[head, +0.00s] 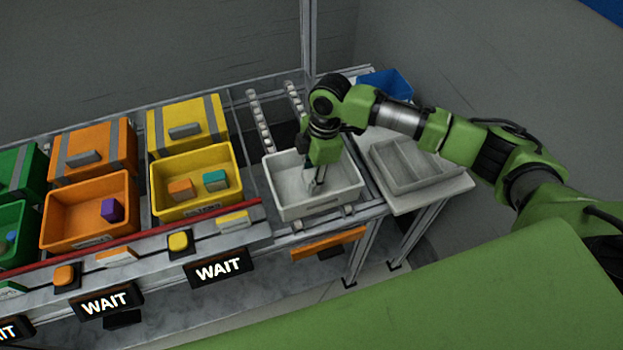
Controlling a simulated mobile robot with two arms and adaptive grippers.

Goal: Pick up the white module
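My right gripper (317,183) points down into the white bin (325,208) at the end of the bin row. Its fingertips are inside the bin, near the floor. The fingers are small and dark here, so I cannot tell whether they are open or shut, or whether anything is between them. I cannot make out a white module; the gripper and wrist cover part of the bin's inside. My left gripper is not in view.
A yellow bin (160,195) holds an orange block (180,189) and a teal block (215,180). An orange bin (60,236) holds a purple block (111,210). A grey divided tray (412,181) stands right of the white bin, with a blue bin (384,82) behind.

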